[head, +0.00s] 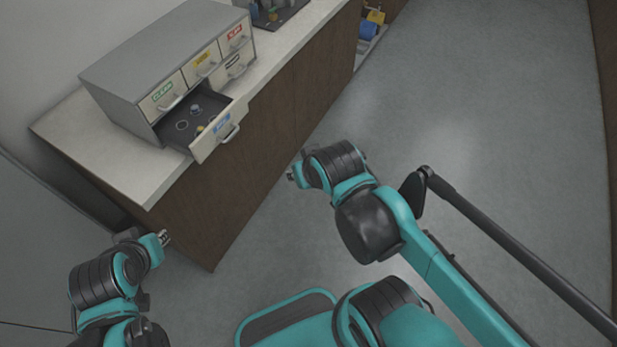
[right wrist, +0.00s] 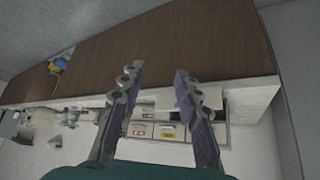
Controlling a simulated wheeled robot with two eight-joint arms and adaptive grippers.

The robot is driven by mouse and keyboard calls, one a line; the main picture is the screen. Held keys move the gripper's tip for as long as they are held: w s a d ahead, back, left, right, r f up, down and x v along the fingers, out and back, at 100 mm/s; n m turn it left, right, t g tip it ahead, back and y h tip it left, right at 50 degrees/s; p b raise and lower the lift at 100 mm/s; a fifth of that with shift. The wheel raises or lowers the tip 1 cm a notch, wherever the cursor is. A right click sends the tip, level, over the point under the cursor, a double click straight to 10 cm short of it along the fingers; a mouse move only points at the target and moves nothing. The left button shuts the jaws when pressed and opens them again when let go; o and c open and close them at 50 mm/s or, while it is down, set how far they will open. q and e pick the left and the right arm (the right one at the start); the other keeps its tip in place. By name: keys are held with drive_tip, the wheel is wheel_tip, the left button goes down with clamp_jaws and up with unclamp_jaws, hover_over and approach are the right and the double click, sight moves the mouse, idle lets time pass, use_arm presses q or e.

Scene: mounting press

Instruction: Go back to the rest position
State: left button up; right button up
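My right gripper (head: 292,176) is out over the floor, to the right of the brown counter front and apart from it. In the right wrist view its two fingers (right wrist: 158,82) stand wide apart with nothing between them. My left gripper (head: 164,238) is at the lower left, near the counter's near end. Its fingers are too small to tell whether they are open or shut, and no held object shows.
A grey drawer cabinet (head: 165,50) stands on the counter (head: 125,175). Its blue-labelled drawer (head: 217,140) is pulled out, with a few small parts inside; the other drawers look shut. A black tray (head: 278,15) lies farther along. The floor (head: 480,110) on the right is clear.

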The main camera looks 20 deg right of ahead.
drive_tip(key=shift+s+d+f, duration=0.2)
drive_tip(key=shift+s+f, duration=0.4)
drive_tip(key=shift+s, duration=0.3)
